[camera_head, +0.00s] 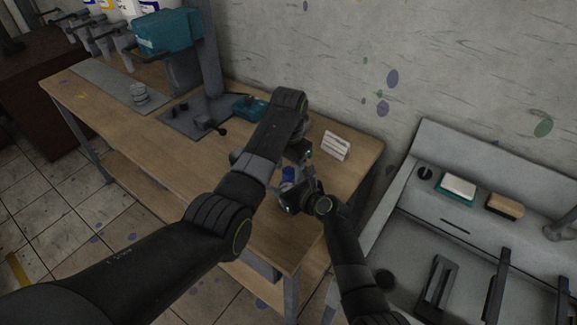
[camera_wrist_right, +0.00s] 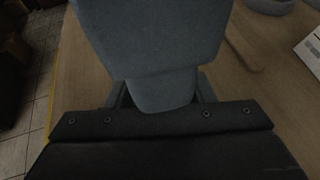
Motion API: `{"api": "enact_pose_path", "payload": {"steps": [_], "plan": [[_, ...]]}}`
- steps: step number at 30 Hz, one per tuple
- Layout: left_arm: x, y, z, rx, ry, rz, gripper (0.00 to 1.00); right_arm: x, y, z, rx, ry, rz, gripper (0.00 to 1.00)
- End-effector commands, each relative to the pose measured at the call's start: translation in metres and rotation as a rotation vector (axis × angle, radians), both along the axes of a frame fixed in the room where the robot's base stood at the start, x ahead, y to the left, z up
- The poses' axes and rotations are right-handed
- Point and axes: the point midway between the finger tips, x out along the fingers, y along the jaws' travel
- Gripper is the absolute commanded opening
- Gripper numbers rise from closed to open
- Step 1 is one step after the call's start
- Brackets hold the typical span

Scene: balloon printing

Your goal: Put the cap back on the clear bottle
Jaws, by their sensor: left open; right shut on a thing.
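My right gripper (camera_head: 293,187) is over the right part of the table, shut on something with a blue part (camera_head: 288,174). In the right wrist view a large grey-blue shape (camera_wrist_right: 150,50) fills the space at and above the jaws. I cannot tell whether it is the clear bottle or a part of my other arm. My left gripper (camera_head: 302,153) is open just beyond the right one, mostly hidden by my left arm. I cannot make out the cap for certain. A small clear, jar-like thing (camera_head: 139,93) stands at the far left of the table.
The wooden table (camera_head: 180,160) has bare room at its middle. A white card (camera_head: 335,145) stands at the back right; it also shows in the right wrist view (camera_wrist_right: 312,45). A grey stand with a teal head (camera_head: 165,32) is at the back. A grey sink (camera_head: 470,225) is at right.

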Motion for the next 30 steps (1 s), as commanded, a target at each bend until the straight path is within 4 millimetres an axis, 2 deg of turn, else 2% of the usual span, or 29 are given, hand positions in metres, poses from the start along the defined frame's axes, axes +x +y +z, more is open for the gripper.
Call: {"api": "enact_pose_path", "payload": {"steps": [12,15,25,26,30], "plan": [[0.001,0.000,0.060,0.000,-0.004,0.000,0.54,0.000,0.000,0.000,0.000,0.001,0.000,0.00],[0.001,0.000,0.070,0.000,-0.003,-0.001,0.54,0.000,0.000,-0.001,0.000,0.001,0.000,0.00],[0.001,0.000,0.074,0.000,0.000,0.000,0.54,0.000,0.000,0.000,-0.001,0.001,0.000,0.00],[0.001,0.000,0.074,0.000,0.000,0.000,0.54,0.000,0.000,0.000,-0.001,0.001,0.000,0.50],[0.001,0.000,0.074,0.000,0.000,0.000,0.54,0.000,0.000,0.000,-0.001,0.001,0.000,0.68]]}}
